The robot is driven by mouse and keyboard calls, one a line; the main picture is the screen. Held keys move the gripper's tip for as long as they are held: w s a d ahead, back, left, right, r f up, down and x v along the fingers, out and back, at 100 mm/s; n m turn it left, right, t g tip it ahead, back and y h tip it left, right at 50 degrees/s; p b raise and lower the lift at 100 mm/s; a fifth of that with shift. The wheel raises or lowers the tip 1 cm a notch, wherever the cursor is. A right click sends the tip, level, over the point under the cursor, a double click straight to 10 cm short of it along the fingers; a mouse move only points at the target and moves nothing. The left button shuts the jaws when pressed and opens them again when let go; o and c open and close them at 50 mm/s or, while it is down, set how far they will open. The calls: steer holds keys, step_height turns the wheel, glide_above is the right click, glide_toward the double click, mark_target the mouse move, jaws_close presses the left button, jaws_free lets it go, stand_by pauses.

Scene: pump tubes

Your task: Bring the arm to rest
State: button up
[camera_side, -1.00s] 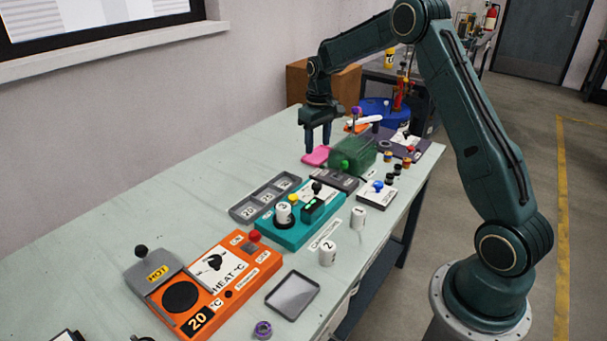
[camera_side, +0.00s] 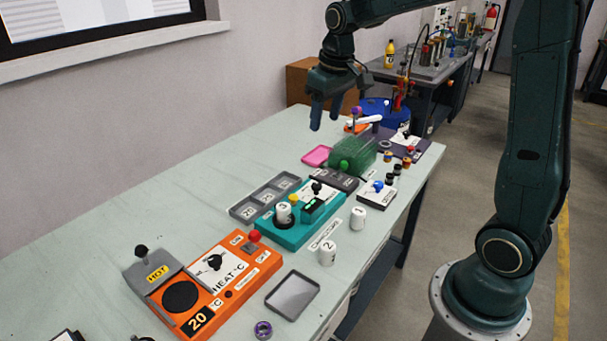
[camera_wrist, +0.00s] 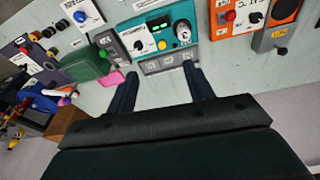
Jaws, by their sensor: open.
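My gripper (camera_side: 326,116) is open and empty. It hangs in the air above the far end of the bench, near the pink tray (camera_side: 317,156) and the green box (camera_side: 352,157), touching nothing. In the wrist view my gripper (camera_wrist: 160,84) shows its two dark fingers spread apart, with only bench top between them. The pink tray (camera_wrist: 111,79) lies beside the left finger there.
The pale bench (camera_side: 180,190) carries an orange heater unit (camera_side: 228,276), a teal unit (camera_side: 300,221), a grey three-slot tray (camera_side: 264,198) and white cylinders (camera_side: 328,253). The bench's wall side is clear. A brown box (camera_side: 300,82) stands beyond the far end.

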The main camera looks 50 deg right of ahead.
steer(key=s+a+t, duration=0.1)
steer(key=s+a, duration=0.2)
steer(key=s, duration=0.4)
steer(key=s+a+r+t, duration=0.1)
steer(key=s+a, duration=0.3)
steer(key=s, duration=0.4)
steer(key=s+a+r+n+t, duration=0.1)
steer(key=s+a, duration=0.2)
steer(key=s, duration=0.4)
steer(key=shift+s+a+r+y, duration=0.15)
steer(key=shift+s+r+y, duration=0.05)
steer(key=shift+y, duration=0.1)
